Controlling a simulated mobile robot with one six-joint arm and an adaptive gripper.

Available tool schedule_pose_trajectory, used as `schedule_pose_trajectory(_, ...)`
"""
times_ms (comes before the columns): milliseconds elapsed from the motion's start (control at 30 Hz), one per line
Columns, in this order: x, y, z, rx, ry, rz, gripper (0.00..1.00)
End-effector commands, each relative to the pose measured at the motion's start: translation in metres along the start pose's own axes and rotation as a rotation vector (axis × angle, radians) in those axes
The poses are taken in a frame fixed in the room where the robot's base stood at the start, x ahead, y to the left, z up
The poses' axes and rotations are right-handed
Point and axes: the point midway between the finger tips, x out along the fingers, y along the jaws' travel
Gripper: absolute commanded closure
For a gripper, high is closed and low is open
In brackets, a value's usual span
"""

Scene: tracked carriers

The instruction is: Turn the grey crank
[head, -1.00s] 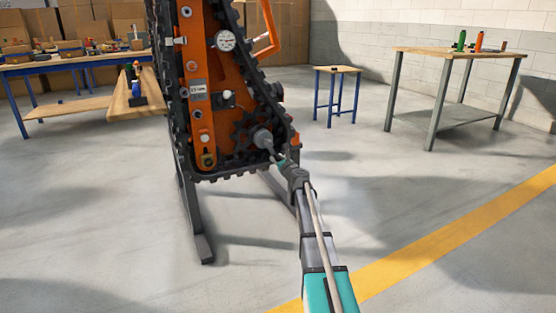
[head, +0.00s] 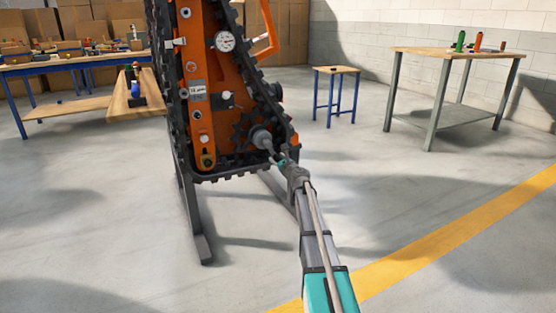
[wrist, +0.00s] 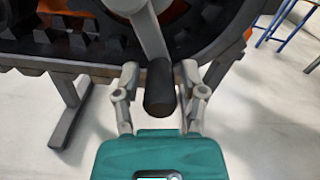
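The grey crank (head: 262,139) sits low on the right side of the orange tracked carrier, beside a dark toothed wheel. In the wrist view its grey arm (wrist: 151,32) comes down from the top and ends in a black handle grip (wrist: 160,88). My gripper (wrist: 159,72) is open, with one finger on each side of the black grip. A gap shows between the grip and each finger, narrower on the right. In the head view my arm reaches up to the crank from the lower right, and the fingers are too small to make out.
The orange carrier (head: 215,120) with its black track stands upright on grey legs. A small blue-legged stool (head: 336,70) and a grey-legged table (head: 450,54) stand at the back right. A blue workbench (head: 80,62) is at the left. The floor on the right is clear.

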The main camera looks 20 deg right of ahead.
Motion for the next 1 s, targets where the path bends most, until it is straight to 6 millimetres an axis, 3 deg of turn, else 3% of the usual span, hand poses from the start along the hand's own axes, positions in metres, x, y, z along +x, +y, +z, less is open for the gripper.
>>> schedule_pose_trajectory(567, -0.007, 0.0, 0.0, 0.0, 0.0, -0.001, 0.3)
schedule_pose_trajectory(767, -0.026, 0.0, 0.0, 0.0, 0.001, -0.002, 0.3)
schedule_pose_trajectory(1000, -0.064, 0.001, 0.0, 0.0, 0.001, -0.002, 0.3)
